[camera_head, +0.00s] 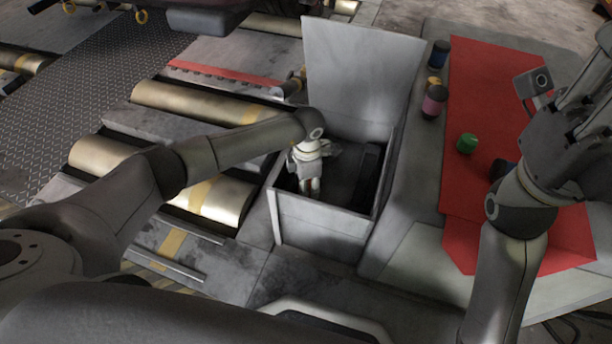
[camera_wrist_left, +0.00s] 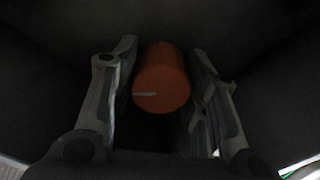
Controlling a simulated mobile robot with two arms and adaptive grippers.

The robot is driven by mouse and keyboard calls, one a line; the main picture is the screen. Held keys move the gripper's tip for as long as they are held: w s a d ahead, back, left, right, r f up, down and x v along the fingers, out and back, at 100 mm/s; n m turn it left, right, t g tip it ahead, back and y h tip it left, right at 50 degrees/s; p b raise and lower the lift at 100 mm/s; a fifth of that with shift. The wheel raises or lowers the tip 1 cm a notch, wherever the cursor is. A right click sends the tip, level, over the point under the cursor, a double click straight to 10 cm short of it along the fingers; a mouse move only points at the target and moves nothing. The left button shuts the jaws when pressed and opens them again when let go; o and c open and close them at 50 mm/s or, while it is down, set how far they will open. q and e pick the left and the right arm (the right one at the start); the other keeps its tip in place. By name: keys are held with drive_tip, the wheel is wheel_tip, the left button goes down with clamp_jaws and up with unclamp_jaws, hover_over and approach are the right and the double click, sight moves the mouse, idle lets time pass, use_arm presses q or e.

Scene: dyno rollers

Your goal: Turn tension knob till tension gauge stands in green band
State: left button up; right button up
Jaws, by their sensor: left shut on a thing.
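The tension knob (camera_wrist_left: 162,78) is an orange cylinder with a white line on its face, pointing left in the left wrist view. My left gripper (camera_head: 311,186) reaches down into an open grey box (camera_head: 322,222). Its fingers stand on both sides of the knob, and it is shut on it. In the head view the knob is hidden inside the box. The tension gauge and its green band do not show in either view. My right gripper (camera_head: 590,110) is raised at the right, above the red mat, far from the box; its fingertips are unclear.
The box's lid (camera_head: 362,75) stands up behind my left gripper. A red mat (camera_head: 490,85) lies on the bench to the right. A pink-banded jar (camera_head: 434,101), a dark jar (camera_head: 440,54) and a green item (camera_head: 466,143) stand there. Metal rollers (camera_head: 195,102) lie left.

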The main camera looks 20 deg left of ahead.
use_arm(q)
drive_tip(key=shift+s+d+f, duration=0.1)
drive_tip(key=shift+s+f, duration=0.05)
drive_tip(key=shift+s, duration=0.2)
drive_tip(key=o, duration=1)
drive_tip(key=shift+w, duration=0.1)
drive_tip(key=shift+w+r, duration=0.1)
drive_tip(key=shift+r, duration=0.35)
drive_tip(key=r, duration=1)
drive_tip(key=shift+a+r, duration=0.2)
drive_tip(key=shift+r, duration=0.55)
